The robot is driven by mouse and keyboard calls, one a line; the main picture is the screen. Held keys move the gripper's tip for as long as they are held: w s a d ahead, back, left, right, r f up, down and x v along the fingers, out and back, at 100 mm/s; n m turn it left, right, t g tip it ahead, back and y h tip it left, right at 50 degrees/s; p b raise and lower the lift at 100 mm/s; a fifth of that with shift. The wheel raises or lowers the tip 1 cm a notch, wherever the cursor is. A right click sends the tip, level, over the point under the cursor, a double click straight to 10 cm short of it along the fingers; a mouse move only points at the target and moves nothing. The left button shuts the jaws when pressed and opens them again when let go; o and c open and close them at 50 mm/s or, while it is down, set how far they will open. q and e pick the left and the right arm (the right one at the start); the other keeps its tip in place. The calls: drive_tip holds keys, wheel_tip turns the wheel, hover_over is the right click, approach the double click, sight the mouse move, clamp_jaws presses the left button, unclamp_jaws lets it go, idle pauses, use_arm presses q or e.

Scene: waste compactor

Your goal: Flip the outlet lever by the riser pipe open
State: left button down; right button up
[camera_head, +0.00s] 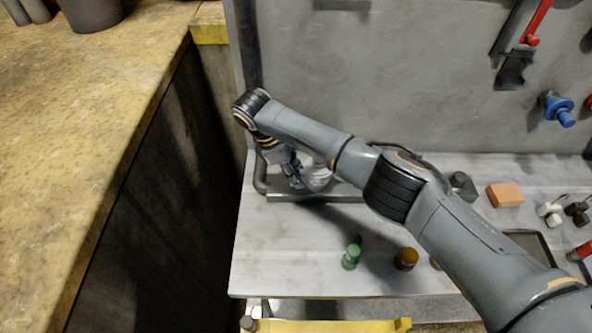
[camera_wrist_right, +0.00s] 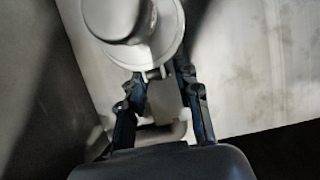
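My right gripper (camera_head: 293,168) is at the back left of the white bench, pointing down, beside a pale rounded fitting (camera_head: 318,178). A grey pipe (camera_head: 260,178) bends down at the panel's left edge, just left of the gripper. In the right wrist view the two fingers (camera_wrist_right: 162,77) stand apart with a gap between them. Their tips are close to the rim of a pale round fitting (camera_wrist_right: 135,25); I cannot tell whether they touch it. A pale pipe-like part (camera_wrist_right: 165,135) shows behind the gap. I cannot make out the outlet lever clearly. My left gripper is out of view.
A green bottle-like piece (camera_head: 351,257) and a brown round piece (camera_head: 406,259) stand on the bench front. An orange block (camera_head: 505,195) lies at the right. The grey panel (camera_head: 330,80) rises behind. A stone-topped counter (camera_head: 90,120) is at left. The bench's front left is clear.

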clamp_jaws()
drive_tip(key=shift+r+y+p, duration=0.2)
drive_tip(key=shift+y+p, duration=0.2)
drive_tip(key=shift+p, duration=0.4)
drive_tip(key=y+p, duration=0.1)
drive_tip(key=p, duration=0.1)
drive_tip(key=y+p, duration=0.1)
drive_tip(key=p, duration=0.1)
drive_tip(key=shift+a+r+y, duration=0.15)
drive_tip(key=shift+r+y, duration=0.1)
drive_tip(key=shift+y, duration=0.05)
drive_tip(key=shift+a+y+p, duration=0.1)
drive_tip(key=shift+y+p, duration=0.75)
drive_tip(key=shift+y, duration=0.15)
use_arm(q)
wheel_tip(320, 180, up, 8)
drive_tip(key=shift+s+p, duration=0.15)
drive_tip(key=shift+p, duration=0.2)
use_arm(e)
drive_tip(key=shift+r+y, duration=0.1)
drive_tip(key=shift+y, duration=0.8)
drive_tip(key=shift+a, duration=0.1)
